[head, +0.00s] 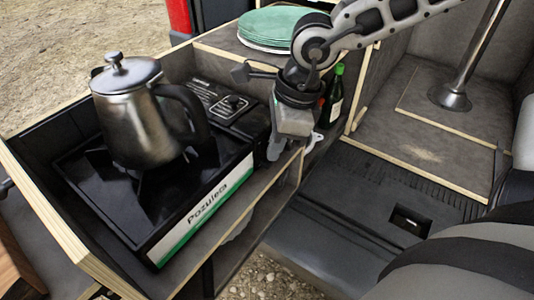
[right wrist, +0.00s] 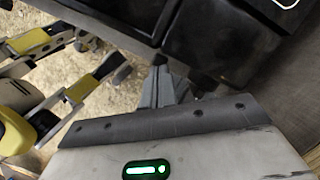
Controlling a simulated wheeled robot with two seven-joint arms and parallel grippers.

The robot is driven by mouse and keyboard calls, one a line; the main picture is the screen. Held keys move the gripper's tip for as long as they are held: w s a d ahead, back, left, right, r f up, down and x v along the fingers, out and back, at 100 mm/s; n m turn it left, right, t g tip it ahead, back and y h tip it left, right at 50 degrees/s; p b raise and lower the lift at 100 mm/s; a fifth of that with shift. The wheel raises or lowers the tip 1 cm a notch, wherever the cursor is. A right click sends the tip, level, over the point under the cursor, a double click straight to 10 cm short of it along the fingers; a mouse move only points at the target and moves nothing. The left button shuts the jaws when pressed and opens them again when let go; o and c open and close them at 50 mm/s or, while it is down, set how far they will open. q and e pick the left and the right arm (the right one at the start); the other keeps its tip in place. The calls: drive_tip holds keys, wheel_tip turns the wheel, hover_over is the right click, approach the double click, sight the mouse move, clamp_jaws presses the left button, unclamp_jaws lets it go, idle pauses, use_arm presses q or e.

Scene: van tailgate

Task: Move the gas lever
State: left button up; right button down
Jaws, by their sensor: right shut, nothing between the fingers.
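The portable gas stove (head: 195,215) is black with a white and green "Pozuleta" strip, and sits in a wooden-edged drawer. Its control panel (head: 215,98) carries a dark knob (head: 235,103). I cannot make out a separate gas lever; my right arm covers part of that end. A steel kettle (head: 130,112) stands on the burner. My right gripper (head: 275,150) points down at the stove's right end, close to the panel. In the right wrist view its fingers (right wrist: 160,84) are together and empty, beside dark box-like surfaces (right wrist: 215,42). My left gripper is not in view.
Green plates (head: 275,25) are stacked behind my right arm. A dark green bottle (head: 334,95) stands just right of the gripper. The drawer's wooden edge (head: 60,225) runs along the left. A metal post (head: 480,50) rises at the right. Gravel ground shows below.

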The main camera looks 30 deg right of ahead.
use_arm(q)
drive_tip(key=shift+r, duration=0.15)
use_arm(e)
drive_tip(key=shift+s+d+r, duration=0.25)
drive_tip(key=shift+s+d, duration=0.1)
drive_tip(key=shift+d, duration=0.25)
drive_tip(key=shift+s+d+r, duration=0.2)
drive_tip(key=shift+s+d, duration=0.1)
drive_tip(key=shift+d, duration=0.3)
use_arm(q)
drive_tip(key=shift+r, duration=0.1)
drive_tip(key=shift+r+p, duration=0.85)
drive_tip(key=shift+p, duration=0.15)
use_arm(e)
drive_tip(key=v, duration=1.6)
